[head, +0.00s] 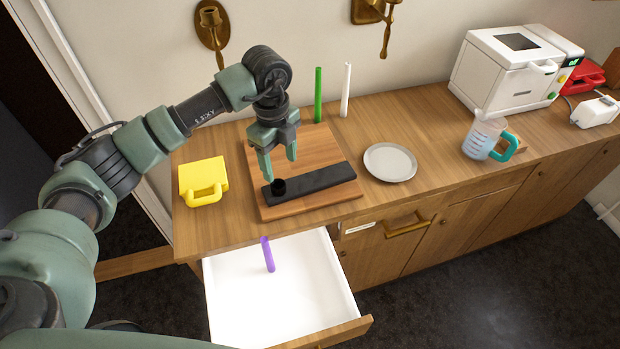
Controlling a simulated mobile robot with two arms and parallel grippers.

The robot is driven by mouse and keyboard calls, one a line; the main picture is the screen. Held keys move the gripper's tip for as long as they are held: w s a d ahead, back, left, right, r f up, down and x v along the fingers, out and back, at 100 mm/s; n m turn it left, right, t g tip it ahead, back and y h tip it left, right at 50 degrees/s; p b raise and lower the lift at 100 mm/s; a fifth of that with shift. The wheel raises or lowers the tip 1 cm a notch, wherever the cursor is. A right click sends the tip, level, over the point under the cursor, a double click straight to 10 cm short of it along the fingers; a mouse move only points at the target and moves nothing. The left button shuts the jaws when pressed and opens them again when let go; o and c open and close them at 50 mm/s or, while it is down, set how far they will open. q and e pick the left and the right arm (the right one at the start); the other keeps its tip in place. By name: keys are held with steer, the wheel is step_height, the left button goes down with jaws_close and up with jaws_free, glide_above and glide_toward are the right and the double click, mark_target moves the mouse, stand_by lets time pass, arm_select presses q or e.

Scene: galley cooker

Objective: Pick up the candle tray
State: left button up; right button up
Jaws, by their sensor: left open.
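The candle tray (318,181) is a long, flat black tray with a dark round cup (279,187) at its left end. It lies on a brown wooden board (310,147) on the counter. My left gripper (280,173) points down over the tray's left end, its green fingers apart, with nothing seen between them. I cannot tell whether a finger touches the cup or the tray. A green candle (318,95) and a white candle (346,90) stand upright behind the board. A purple candle (267,254) is in the open drawer. My right gripper is not in view.
The white drawer (235,300) stands open below the counter's front edge. A yellow object with a handle (203,181) is left of the board. A grey plate (390,162), a measuring jug (483,137) and a white appliance (511,68) are to the right. Brass sconces (211,24) hang on the wall.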

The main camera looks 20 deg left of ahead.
mark_target(279, 183)
arm_select(q)
steer(key=f+p, duration=0.1)
steer(key=f, duration=0.3)
steer(key=f+p, duration=0.1)
steer(key=f, duration=0.2)
steer(key=shift+s+a+p, duration=0.2)
steer(key=shift+a+p, duration=0.05)
steer(key=shift+p, duration=0.05)
steer(key=shift+f, duration=0.4)
jaws_close()
